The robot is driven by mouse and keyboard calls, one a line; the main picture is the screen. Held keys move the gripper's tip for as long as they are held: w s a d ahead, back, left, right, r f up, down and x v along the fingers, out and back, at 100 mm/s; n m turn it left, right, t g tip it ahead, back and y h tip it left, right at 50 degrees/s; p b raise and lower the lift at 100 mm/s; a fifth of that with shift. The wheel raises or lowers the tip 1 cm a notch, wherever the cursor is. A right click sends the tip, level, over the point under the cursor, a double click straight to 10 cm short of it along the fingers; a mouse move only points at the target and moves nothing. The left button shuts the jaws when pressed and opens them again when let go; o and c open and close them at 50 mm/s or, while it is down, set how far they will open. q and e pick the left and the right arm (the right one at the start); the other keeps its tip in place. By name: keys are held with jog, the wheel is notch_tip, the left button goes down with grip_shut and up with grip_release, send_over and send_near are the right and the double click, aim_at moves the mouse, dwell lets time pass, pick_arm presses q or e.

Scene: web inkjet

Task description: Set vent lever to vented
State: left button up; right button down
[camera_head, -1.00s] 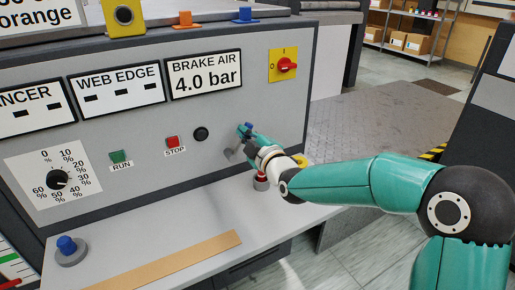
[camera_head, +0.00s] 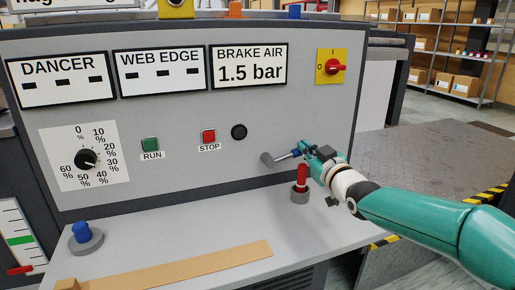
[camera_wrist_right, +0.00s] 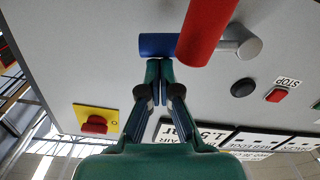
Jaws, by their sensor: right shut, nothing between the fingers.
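A grey lever (camera_head: 280,157) with a blue grip (camera_head: 296,153) sticks out from the panel face below the black button. It points right and slightly up, nearly level. I see no label on it. In the right wrist view the blue grip (camera_wrist_right: 160,45) runs across just beyond the fingertips, with the grey end to its right. My right gripper (camera_head: 305,151) is shut and empty, its tips at the blue grip; it also shows in the right wrist view (camera_wrist_right: 159,68). They look touching or almost so. The brake air display (camera_head: 249,68) reads 1.5 bar. My left gripper is out of view.
A red-topped post (camera_head: 302,178) stands on the ledge close below my right gripper and crosses part of the wrist view. A red rotary switch (camera_head: 335,68), green RUN button (camera_head: 150,145), red STOP button (camera_head: 209,136) and blue knob (camera_head: 81,231) are nearby.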

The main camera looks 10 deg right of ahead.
jog(key=shift+d+f, duration=0.2)
jog(key=shift+f, duration=0.2)
dwell(0.3)
jog(key=r, duration=0.1)
jog(key=s+r, duration=0.1)
jog(key=r, duration=0.1)
jog(key=r+p, duration=0.1)
jog(key=shift+s+a+r, duration=0.15)
jog(key=shift+s+a, duration=0.1)
jog(key=shift+s, duration=0.15)
jog(key=s+d, duration=0.1)
jog(key=s, duration=0.8)
jog(key=shift+d+f, duration=0.2)
jog(key=shift+d, duration=0.15)
jog(key=shift+s, duration=0.1)
